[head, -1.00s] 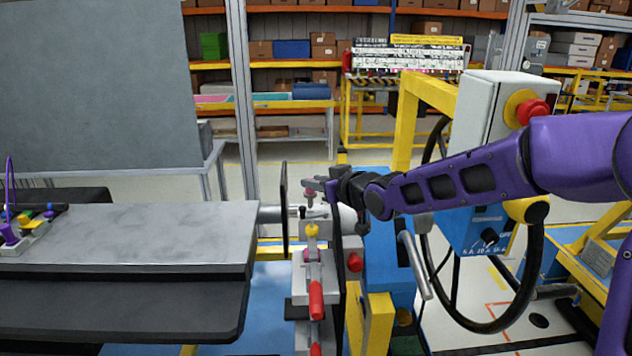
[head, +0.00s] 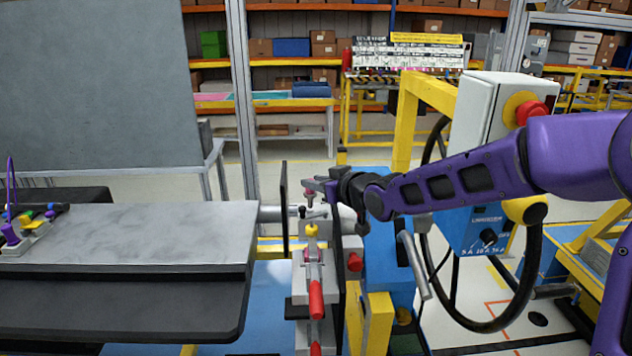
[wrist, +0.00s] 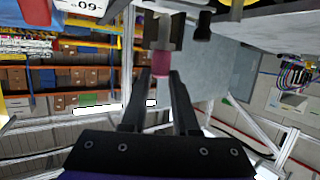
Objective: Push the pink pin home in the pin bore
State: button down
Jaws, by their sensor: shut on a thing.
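My gripper (head: 312,184) is above the grey fixture (head: 313,272) in the head view. Its fingers (wrist: 160,78) are shut on the pink pin (wrist: 161,62) in the wrist view, with the pink part showing between and just past the fingertips. The pin also shows as a small pink spot (head: 310,194) under the fingertips in the head view. Beyond the pin in the wrist view is a grey metal part (wrist: 163,32). The pin bore itself is hidden, and I cannot tell how deep the pin sits.
A yellow knob (head: 312,230) and a red-handled clamp (head: 316,298) are on the fixture's near side. A thin dark upright plate (head: 284,208) stands just left of my gripper. A grey table (head: 130,232) is at left. A blue machine with a black wheel (head: 530,285) is at right.

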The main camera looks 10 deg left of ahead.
aim_at(313, 198)
jog(key=shift+f+b, duration=1.7)
jog(key=shift+f, duration=0.55)
jog(key=c, duration=0.6)
grip_release()
jog(key=shift+r, duration=0.1)
jog(key=shift+a, duration=0.1)
jog(key=shift+s, duration=0.15)
jog(key=shift+s+d+r, duration=0.15)
jog(key=shift+d, duration=0.1)
jog(key=p+v, duration=0.7)
jog(key=v, duration=0.9)
jog(key=shift+d, duration=0.4)
jog(key=shift+s+r, duration=0.15)
